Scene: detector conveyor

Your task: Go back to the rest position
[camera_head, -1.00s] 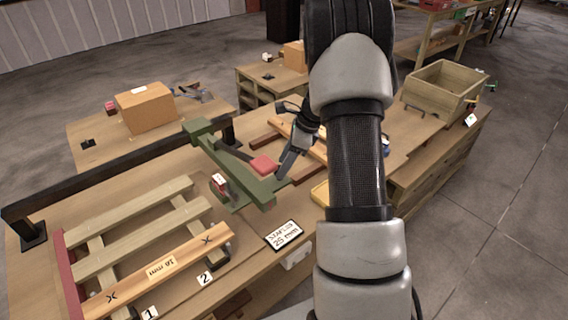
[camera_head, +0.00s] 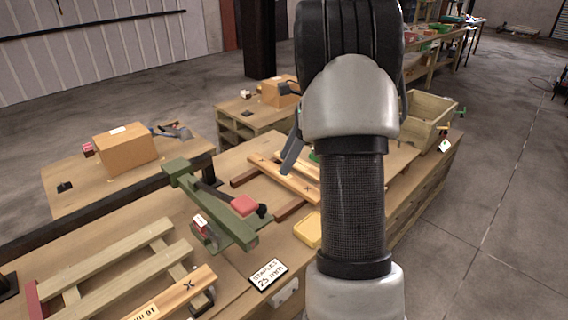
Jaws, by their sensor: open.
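My gripper (camera_head: 292,152) shows only in part, to the left of my grey and black arm, which stands upright in the right middle of the view. A grey finger points down and left, above the wooden slats (camera_head: 285,178) on the workbench. The arm hides the rest of the gripper. I see nothing held in it. The gripper is apart from the green stand (camera_head: 215,210) with the red pad (camera_head: 244,205), which lies to its lower left.
The workbench (camera_head: 130,220) carries a slatted wooden frame (camera_head: 120,255), a "STAPLES 25 mm" sign (camera_head: 267,274) and a yellow tray (camera_head: 308,230). A wooden crate (camera_head: 428,120) stands at the right end. A cardboard box (camera_head: 125,150) sits on a table behind. Open floor (camera_head: 500,200) lies to the right.

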